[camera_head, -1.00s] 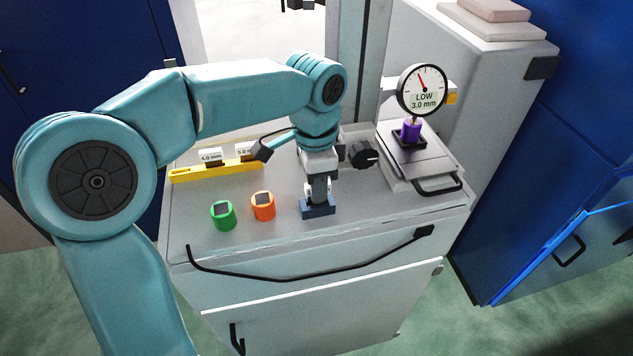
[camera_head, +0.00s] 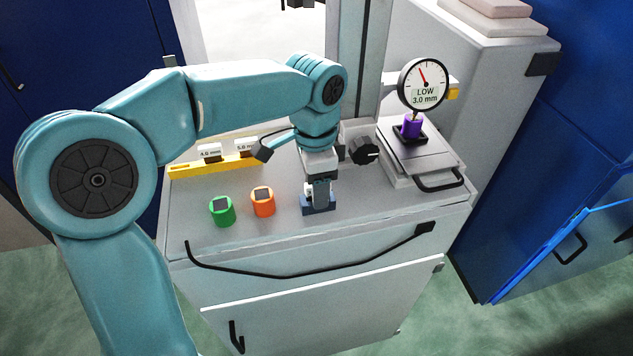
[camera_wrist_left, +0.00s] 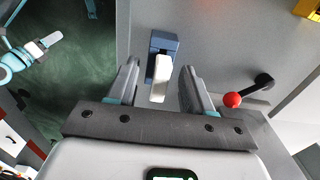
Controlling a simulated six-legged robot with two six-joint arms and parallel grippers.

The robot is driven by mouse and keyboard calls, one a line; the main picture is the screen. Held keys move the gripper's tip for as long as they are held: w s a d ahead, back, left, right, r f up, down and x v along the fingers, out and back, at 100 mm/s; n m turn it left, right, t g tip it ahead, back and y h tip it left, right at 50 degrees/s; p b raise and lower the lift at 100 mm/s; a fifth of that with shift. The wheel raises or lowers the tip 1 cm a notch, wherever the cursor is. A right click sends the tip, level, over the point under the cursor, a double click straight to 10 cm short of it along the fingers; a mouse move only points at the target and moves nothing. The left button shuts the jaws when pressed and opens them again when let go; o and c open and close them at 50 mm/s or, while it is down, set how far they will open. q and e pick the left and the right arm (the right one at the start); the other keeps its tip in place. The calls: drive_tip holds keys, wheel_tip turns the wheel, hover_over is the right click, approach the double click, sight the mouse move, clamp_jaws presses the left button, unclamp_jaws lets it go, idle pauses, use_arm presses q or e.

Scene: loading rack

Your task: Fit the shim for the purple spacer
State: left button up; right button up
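The purple spacer (camera_head: 412,126) stands upright on a dark plate under the dial gauge (camera_head: 424,84), which reads LOW 3.0 mm. The yellow shim rack (camera_head: 192,169) lies at the back left of the bench, with a 4.0 mm label and a partly hidden 5.0 mm label. My left gripper (camera_head: 319,190) is over a small blue block (camera_head: 317,209) at the bench's front. In the left wrist view, a white upright piece (camera_wrist_left: 160,72) stands at the blue block (camera_wrist_left: 164,42), between my two spread fingers (camera_wrist_left: 161,88), with gaps on both sides. My right gripper is not visible.
A green spacer (camera_head: 222,212) and an orange spacer (camera_head: 263,202) stand left of my gripper. A black knob (camera_head: 363,151) is to its right. A red-tipped lever (camera_wrist_left: 233,100) shows in the wrist view. The front right bench top is clear.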

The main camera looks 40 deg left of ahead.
use_arm(q)
wheel_tip(320, 180, up, 16)
drive_tip(key=p, duration=0.2)
drive_tip(key=shift+s+r, duration=0.15)
drive_tip(key=shift+r, duration=0.05)
idle(0.3)
